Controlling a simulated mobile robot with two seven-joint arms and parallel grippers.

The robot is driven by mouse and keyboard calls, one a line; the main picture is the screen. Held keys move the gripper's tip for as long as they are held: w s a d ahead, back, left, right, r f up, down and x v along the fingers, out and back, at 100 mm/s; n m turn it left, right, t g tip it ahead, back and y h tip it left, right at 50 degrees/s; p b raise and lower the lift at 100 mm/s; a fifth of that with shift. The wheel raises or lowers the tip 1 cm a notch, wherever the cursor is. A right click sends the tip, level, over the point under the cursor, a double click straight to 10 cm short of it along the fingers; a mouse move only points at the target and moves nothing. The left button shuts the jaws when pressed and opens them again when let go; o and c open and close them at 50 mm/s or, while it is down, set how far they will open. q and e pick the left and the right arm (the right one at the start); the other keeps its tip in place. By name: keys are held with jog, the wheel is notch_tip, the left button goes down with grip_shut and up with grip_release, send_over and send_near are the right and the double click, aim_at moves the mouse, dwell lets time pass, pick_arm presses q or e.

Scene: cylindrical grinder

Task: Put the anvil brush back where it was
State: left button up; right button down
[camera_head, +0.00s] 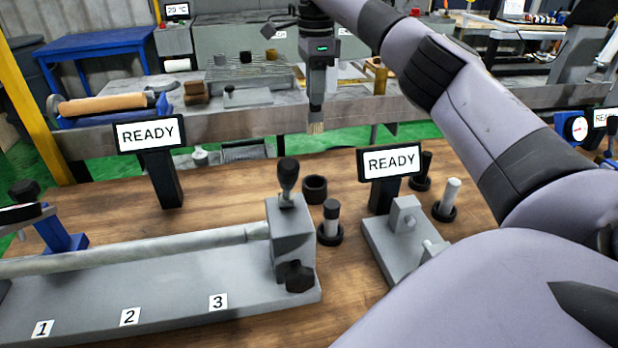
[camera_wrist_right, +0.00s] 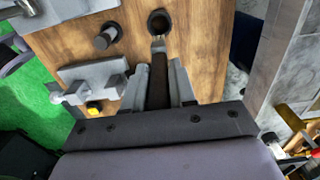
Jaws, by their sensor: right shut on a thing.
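In the head view my right gripper (camera_head: 317,98) points down above the far edge of the wooden bench. It is shut on the anvil brush (camera_head: 316,127), whose pale bristles stick out below the fingertips. In the right wrist view the brush's dark handle (camera_wrist_right: 147,82) lies between the fingers of the right gripper (camera_wrist_right: 163,80), bristles toward the bench. A black round holder (camera_wrist_right: 159,22) shows just beyond the bristles and looks empty. In the head view an open black cup (camera_head: 315,189) stands below the brush; the brush is clear of it. My left gripper is out of view.
A READY sign (camera_head: 391,162) and a grey bracket fixture (camera_head: 397,245) stand right of the cup. A black-topped post (camera_head: 330,222) stands in front of it. A long grey fixture (camera_head: 180,285) fills the front left.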

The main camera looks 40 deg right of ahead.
aim_at(316, 112)
notch_tip(316, 112, down, 18)
jog(key=shift+f, duration=0.15)
jog(key=shift+s+f, duration=0.1)
dwell(0.3)
jog(key=c, duration=0.9)
grip_release()
notch_tip(316, 112, up, 12)
jog(key=shift+r+b, duration=0.15)
jog(key=shift+b, duration=0.15)
